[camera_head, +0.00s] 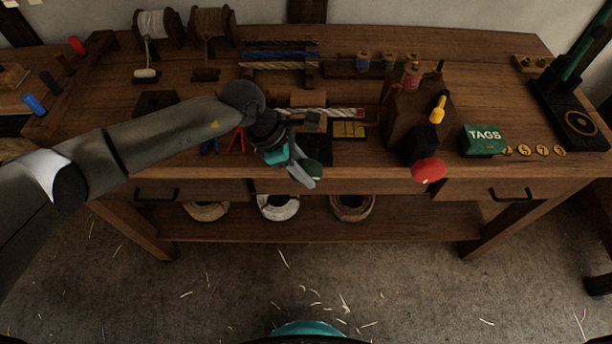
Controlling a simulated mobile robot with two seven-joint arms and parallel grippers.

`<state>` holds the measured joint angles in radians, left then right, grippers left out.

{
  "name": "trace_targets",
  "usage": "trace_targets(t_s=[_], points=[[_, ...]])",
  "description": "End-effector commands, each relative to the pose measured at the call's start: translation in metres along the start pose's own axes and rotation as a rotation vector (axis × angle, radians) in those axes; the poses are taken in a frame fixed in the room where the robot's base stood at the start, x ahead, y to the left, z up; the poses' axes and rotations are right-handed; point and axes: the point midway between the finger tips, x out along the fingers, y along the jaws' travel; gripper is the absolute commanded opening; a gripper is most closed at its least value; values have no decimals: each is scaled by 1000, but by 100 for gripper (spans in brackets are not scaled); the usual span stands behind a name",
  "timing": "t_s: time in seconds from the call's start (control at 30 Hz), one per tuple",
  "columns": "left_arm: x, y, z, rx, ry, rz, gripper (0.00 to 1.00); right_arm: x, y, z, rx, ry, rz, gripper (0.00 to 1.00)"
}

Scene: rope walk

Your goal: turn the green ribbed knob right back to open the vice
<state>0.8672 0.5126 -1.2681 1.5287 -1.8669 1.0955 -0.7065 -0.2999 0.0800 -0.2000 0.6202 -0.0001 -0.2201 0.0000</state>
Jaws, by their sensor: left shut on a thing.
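The green knob (313,168) sits at the front edge of the bench, below the dark vice (318,145); most of it is hidden behind my fingers, and its ribs are too small to make out. My left gripper (304,174) reaches in from the left over the bench and is shut on the green knob. The vice's grey jaw block (312,122) shows just behind my wrist, with a striped rope or rod (340,113) passing behind it. How far the vice is open cannot be told. My right gripper is not in view.
A red round knob (428,170) on a black block sticks out at the front, right of the vice. A green TAGS box (484,139) and numbered brass discs (525,151) lie further right. Spools (160,27) stand at the back left. Rope coils (278,207) lie on the lower shelf.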

Motion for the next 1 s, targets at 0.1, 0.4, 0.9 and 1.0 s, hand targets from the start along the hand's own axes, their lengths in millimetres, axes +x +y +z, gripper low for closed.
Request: trace_targets(t_s=[0.1, 0.4, 0.9, 1.0], points=[[2, 1, -2, -2, -62, 3, 0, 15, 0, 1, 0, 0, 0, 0], [0, 1, 0, 0, -142, 2, 0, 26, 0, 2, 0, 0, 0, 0], [-1, 1, 1, 0, -149, 2, 39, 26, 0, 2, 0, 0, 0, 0], [0, 0, 1, 0, -149, 1, 50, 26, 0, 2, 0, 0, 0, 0]])
